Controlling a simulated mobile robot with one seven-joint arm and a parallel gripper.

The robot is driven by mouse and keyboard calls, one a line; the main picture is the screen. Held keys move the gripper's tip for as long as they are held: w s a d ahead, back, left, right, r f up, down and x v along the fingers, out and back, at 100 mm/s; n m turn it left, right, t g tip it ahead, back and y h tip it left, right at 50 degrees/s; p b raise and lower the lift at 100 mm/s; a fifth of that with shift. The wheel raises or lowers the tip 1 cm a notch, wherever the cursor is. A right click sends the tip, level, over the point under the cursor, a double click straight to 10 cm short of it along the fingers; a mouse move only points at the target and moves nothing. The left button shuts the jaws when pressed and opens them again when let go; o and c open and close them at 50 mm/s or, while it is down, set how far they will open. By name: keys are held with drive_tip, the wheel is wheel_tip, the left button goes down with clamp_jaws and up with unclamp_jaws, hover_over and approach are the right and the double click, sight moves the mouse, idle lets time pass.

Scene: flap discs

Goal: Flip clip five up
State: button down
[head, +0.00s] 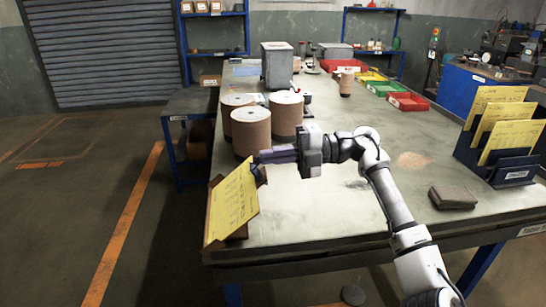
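A yellow sheet with handwritten-looking lines (232,203) is on a tilted brown board at the table's left front corner. A small dark piece that may be a clip (259,174) is at the sheet's upper right edge. No number on it can be read. My gripper (261,158) points left, with its purple fingertips just above this dark piece. I cannot tell whether they touch it. The fingers are seen from the side and overlap, so the gap between them is hidden.
Several brown rolls (251,132) stand close behind my gripper. A dark blue rack (512,175) with yellow sheets stands at the right. A dark flat stack (452,197) lies near the right front. Red, green and yellow bins (407,101) are farther back. The table's middle is mostly clear.

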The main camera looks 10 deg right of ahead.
drive_tip(key=c, duration=1.6)
unclamp_jaws()
drive_tip(key=shift+c, duration=0.2)
drive_tip(key=d+b, duration=0.2)
drive_tip(key=d, duration=1.1)
drive_tip(key=shift+d+r, duration=0.35)
drive_tip(key=shift+r, duration=0.1)
drive_tip(key=shift+w, duration=0.1)
